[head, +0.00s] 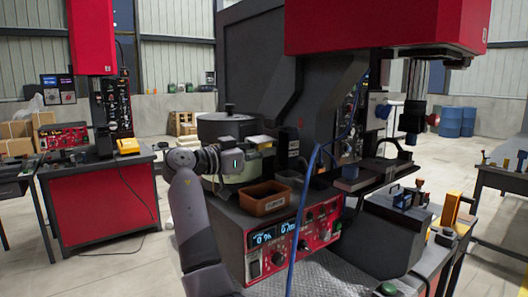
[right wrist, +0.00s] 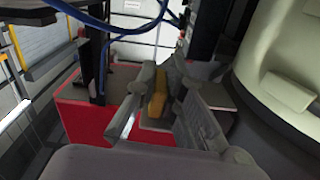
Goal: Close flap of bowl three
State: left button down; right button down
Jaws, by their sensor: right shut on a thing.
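A round bowl unit stands at the centre of the head view, with a dark pot-like top (head: 226,124) and a pale lower body. Its pale curved wall (right wrist: 265,55) fills the right of the right wrist view, with a small light rectangular piece (right wrist: 288,92) on it. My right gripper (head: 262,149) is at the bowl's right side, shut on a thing. A yellow bar (right wrist: 157,97) shows between the fingers (right wrist: 163,88); a pale yellowish piece (head: 260,139) shows at the gripper in the head view. I cannot tell whether this is the flap. No bowl number is readable. My left gripper is not in view.
A brown bin (head: 265,199) sits close below the gripper, above a red control panel (head: 290,235). A blue cable (head: 303,205) hangs in front of the panel. The dark machine column (head: 265,60) rises behind. Open floor (head: 100,265) lies to the left.

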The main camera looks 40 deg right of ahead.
aim_at(257, 137)
jog(key=shift+r, duration=0.15)
jog(key=shift+r+n+p, duration=0.35)
jog(key=shift+n+p, duration=0.25)
jog(key=shift+n, duration=0.2)
jog(key=r+n+p, duration=0.1)
jog(key=n+p, duration=0.1)
jog(key=n, duration=0.1)
jog(key=shift+r, duration=0.15)
jog(key=n+p, duration=0.1)
jog(key=r+n+p, duration=0.1)
jog(key=n, duration=0.1)
jog(key=n+p, duration=0.1)
jog(key=p, duration=0.1)
jog(key=shift+w+r+n, duration=0.35)
jog(key=shift+w+n, duration=0.05)
jog(key=n+p, duration=0.1)
jog(key=w+r+n+p, duration=0.1)
jog(key=n+p, duration=0.2)
jog(key=n, duration=0.1)
jog(key=shift+w+d+r, duration=0.15)
jog(key=shift+w, duration=0.1)
jog(key=n+p, duration=0.2)
jog(key=shift+w+n, duration=0.3)
jog(key=shift+w, duration=0.05)
jog(key=shift+w+n+p, duration=0.35)
jog(key=shift+n+p, duration=0.5)
jog(key=shift+n, duration=0.15)
